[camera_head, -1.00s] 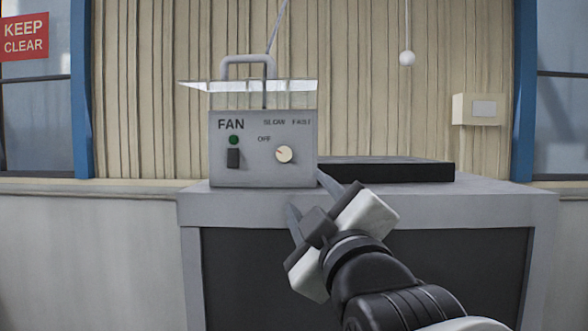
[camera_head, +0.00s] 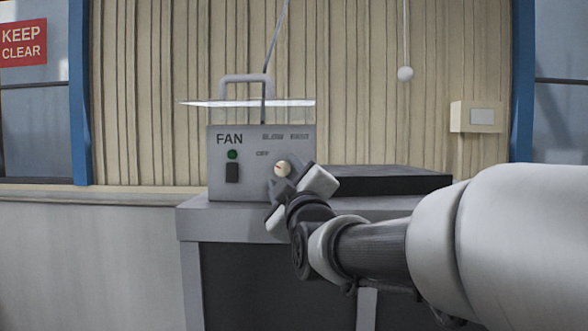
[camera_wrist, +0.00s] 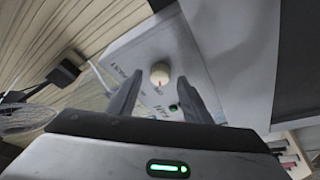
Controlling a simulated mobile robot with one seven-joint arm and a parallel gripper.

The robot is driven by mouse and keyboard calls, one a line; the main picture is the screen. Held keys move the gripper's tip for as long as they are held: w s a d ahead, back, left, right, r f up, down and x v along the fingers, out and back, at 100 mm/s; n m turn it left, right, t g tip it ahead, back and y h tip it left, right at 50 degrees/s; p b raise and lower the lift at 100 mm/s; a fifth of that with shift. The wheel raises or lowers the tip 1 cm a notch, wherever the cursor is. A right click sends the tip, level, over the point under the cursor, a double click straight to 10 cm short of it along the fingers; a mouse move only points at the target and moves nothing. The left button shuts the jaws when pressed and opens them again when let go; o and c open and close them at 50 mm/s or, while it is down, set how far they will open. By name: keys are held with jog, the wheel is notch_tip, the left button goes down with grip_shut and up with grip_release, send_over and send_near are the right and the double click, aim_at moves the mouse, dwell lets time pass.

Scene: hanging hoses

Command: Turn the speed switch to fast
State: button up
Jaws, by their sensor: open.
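The speed switch is a small cream round knob (camera_head: 283,169) on the front of the grey fan control box (camera_head: 222,186). Printed OFF, SLOW and FAST labels stand around it, blurred now. In the wrist view the knob (camera_wrist: 160,74) shows whole, and its red mark appears to face the OFF side. My gripper (camera_head: 279,180) is right in front of the box at the knob. In the wrist view my gripper (camera_wrist: 160,68) is open, one finger on each side of the knob, with gaps visible. Whether the fingertips reach the knob's depth, I cannot tell.
A black rocker switch (camera_head: 232,173) and green lamp (camera_head: 232,154) are left of the knob. The box stands on a grey cabinet (camera_head: 190,224), with a flat black slab (camera_head: 400,181) to its right. A white ball on a cord (camera_head: 405,73) hangs behind.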

jog(key=shift+w+a+r, duration=0.1)
jog(key=shift+w+r, duration=0.05)
jog(key=shift+w, duration=0.4)
jog(key=c, duration=1.1)
